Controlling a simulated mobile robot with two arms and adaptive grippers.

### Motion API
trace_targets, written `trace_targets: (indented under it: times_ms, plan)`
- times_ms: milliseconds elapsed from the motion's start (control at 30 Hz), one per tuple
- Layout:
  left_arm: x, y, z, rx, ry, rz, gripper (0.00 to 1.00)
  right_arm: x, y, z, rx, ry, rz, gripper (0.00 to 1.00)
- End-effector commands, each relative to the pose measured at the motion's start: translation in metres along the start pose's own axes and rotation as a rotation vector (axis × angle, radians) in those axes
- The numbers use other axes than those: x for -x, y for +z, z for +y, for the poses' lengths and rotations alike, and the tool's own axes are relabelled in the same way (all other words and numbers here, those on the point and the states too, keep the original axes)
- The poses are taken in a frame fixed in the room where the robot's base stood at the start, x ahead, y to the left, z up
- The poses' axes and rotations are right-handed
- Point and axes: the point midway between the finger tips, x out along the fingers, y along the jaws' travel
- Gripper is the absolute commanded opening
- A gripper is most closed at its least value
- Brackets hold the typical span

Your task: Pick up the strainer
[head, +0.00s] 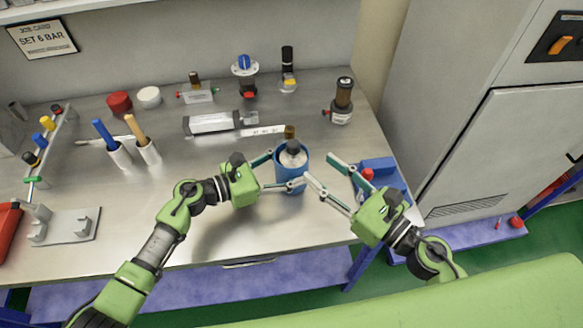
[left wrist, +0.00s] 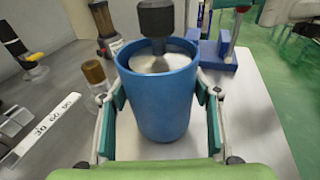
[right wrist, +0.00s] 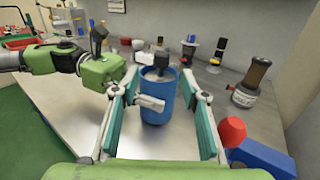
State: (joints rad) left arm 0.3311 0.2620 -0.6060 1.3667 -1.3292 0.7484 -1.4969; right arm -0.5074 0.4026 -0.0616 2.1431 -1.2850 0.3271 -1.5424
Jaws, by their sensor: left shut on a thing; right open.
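A blue cup (head: 292,180) stands upright near the middle of the bench. My left gripper (head: 286,168) is shut on it, one finger on each side, as the left wrist view shows on the blue wall (left wrist: 160,105). Inside the cup mouth sits a pale grey round piece (left wrist: 160,62) with a dark upright knob (left wrist: 156,18). It may be the strainer; its lower part is hidden in the cup. My right gripper (head: 320,168) is open and empty to the cup's right. In the right wrist view the cup (right wrist: 157,88) stands ahead, between the open fingers.
A blue block with a red knob (head: 367,174) stands close by my right gripper. A dark brown-topped unit (head: 342,100) stands behind it. The bench front left of the cup is clear.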

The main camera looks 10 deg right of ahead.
Motion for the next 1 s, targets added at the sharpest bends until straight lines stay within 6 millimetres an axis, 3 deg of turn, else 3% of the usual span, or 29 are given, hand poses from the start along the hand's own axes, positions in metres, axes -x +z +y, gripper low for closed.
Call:
trace_targets:
  times_ms: [233,567,833,1000]
  plan:
    - [0.000,0.001,0.000,-0.001,0.000,-0.002,0.38,-0.039,0.001,0.000,0.005,0.004,-0.002,0.41]
    - [0.000,0.001,0.000,0.000,0.000,-0.002,0.38,-0.059,0.000,0.001,0.002,0.003,-0.002,0.41]
    - [0.000,0.001,0.000,0.000,0.000,-0.002,0.38,-0.093,0.000,0.000,0.001,0.002,-0.004,0.41]
    - [0.000,0.001,0.000,0.000,0.000,-0.002,0.38,-0.103,-0.001,0.000,0.001,0.004,-0.002,0.41]
